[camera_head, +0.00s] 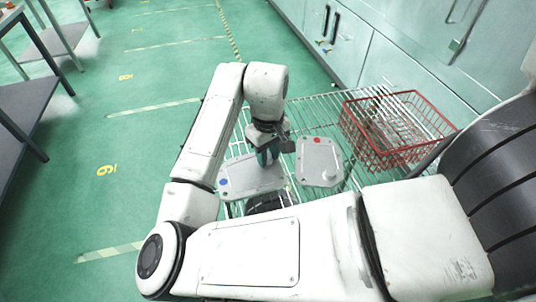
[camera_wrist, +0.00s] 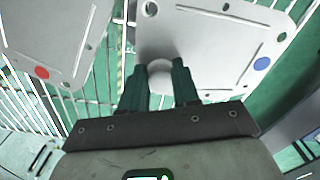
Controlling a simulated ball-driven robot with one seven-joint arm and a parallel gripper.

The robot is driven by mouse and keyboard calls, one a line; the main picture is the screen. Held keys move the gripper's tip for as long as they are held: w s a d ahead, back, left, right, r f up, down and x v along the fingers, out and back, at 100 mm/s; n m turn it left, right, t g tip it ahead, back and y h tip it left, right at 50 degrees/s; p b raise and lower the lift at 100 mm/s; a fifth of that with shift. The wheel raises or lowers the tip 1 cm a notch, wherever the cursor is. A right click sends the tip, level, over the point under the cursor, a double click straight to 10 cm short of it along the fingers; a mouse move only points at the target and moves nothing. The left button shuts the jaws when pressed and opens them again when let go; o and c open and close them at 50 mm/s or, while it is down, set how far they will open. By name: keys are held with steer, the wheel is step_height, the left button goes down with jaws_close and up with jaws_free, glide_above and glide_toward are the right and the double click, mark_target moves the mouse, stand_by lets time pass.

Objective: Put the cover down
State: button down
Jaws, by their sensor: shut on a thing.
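My gripper (camera_head: 267,157) is shut on the round knob of a flat grey cover with a blue dot (camera_head: 238,183). The wrist view shows the fingers (camera_wrist: 160,82) closed around the knob of this cover (camera_wrist: 215,45), which lies broad and flat below them. I cannot tell whether the cover touches the wire shelf or hangs just above it. A second grey cover with a red dot (camera_head: 319,165) lies to its right on the wire shelf (camera_head: 312,108), with its own knob free. It also shows at the left of the wrist view (camera_wrist: 62,35).
A red wire basket (camera_head: 385,158) stands at the right of the shelf and holds something grey. A dark rounded object (camera_head: 265,203) shows partly below the blue-dot cover. Pale cabinets (camera_head: 385,60) line the right. Dark tables (camera_head: 22,115) stand far left, with open green floor between.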

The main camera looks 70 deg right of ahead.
steer(key=shift+f, duration=0.25)
steer(key=shift+f, duration=0.15)
steer(key=c, duration=0.8)
jaws_free()
step_height(320, 180, up, 12)
steer(key=shift+r+p, duration=0.15)
steer(key=shift+p, duration=0.55)
